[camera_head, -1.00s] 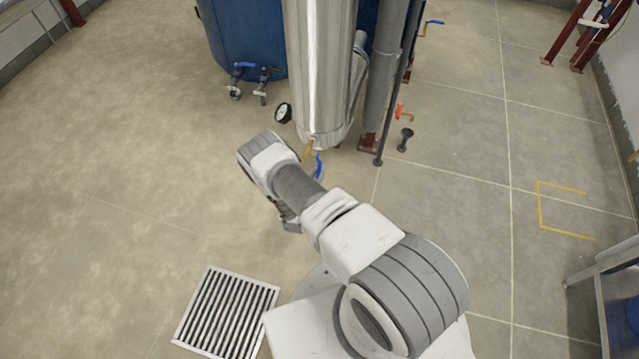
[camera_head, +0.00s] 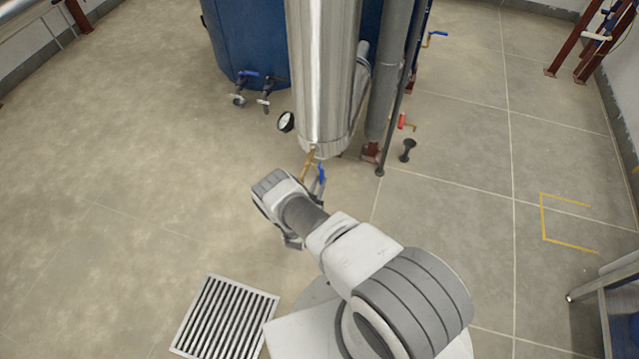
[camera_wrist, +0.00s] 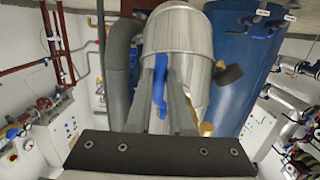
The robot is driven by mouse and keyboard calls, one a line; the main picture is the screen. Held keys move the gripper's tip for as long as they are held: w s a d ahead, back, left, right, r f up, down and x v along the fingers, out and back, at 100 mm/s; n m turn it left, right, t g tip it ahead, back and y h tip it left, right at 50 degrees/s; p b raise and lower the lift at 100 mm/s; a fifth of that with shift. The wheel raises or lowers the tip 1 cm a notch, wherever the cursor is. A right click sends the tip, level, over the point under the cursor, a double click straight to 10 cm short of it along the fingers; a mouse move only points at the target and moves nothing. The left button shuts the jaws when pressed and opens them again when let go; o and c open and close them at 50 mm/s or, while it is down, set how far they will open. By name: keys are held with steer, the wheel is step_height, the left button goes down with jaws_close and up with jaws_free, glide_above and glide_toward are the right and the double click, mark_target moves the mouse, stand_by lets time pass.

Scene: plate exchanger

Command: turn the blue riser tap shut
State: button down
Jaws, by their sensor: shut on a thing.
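The blue riser tap's lever (camera_head: 321,173) hangs just below the silver column, beside a brass pipe (camera_head: 307,166). In the wrist view the blue lever (camera_wrist: 160,86) stands upright between the two grey fingers of my gripper (camera_wrist: 162,100), which is shut on it. The brass piece (camera_wrist: 206,129) shows right of the fingers there. In the head view my wrist lies just below the tap, and the fingers are mostly hidden. The tap's body is hard to make out.
The silver column (camera_head: 323,75) rises above the tap, with a dial gauge (camera_head: 286,121) at its left. A blue tank (camera_head: 245,45) with two blue-handled valves stands behind. A red-handled tap (camera_head: 404,121) is to the right. A floor grate (camera_head: 224,318) lies at front left; left floor is clear.

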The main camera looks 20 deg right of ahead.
steer(key=shift+w+r, duration=0.1)
steer(key=c, duration=0.8)
jaws_free()
steer(key=shift+s+a, duration=0.1)
steer(key=shift+s, duration=0.15)
